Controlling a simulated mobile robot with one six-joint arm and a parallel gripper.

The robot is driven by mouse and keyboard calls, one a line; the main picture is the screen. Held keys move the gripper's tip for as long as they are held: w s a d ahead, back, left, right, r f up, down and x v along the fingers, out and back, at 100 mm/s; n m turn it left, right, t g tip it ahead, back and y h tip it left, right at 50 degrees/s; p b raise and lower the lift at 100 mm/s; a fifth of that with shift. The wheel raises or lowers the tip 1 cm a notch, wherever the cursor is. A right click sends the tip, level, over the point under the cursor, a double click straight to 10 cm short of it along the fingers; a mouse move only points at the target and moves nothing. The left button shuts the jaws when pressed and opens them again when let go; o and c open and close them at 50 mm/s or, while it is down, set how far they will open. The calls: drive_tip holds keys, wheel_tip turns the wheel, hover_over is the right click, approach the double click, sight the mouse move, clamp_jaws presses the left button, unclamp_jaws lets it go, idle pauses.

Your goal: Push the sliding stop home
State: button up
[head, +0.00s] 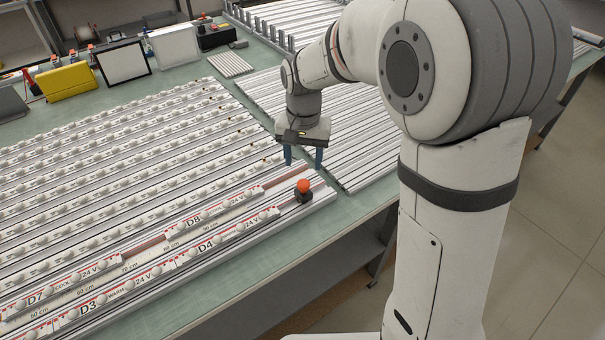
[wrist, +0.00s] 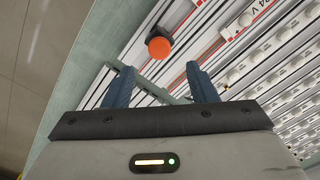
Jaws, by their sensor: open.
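The sliding stop, a black block with an orange knob (head: 303,186), sits on the front rail (head: 325,197) near its right end. The block's lower part is partly hidden by the knob there.
More strips, D3 (head: 95,305), D7 (head: 40,297) and D8 (head: 195,218), lie on parallel rails. Bare rails (head: 365,135) lie right of a gap. A yellow case (head: 66,80) and a white-faced panel (head: 122,62) stand at the back. The green table edge is in front.

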sight(303, 183)
wheel_tip(303, 183, down, 7)
drive_tip(key=shift+f, duration=0.1)
drive_tip(key=shift+c, duration=0.2)
clamp_jaws()
idle(0.6)
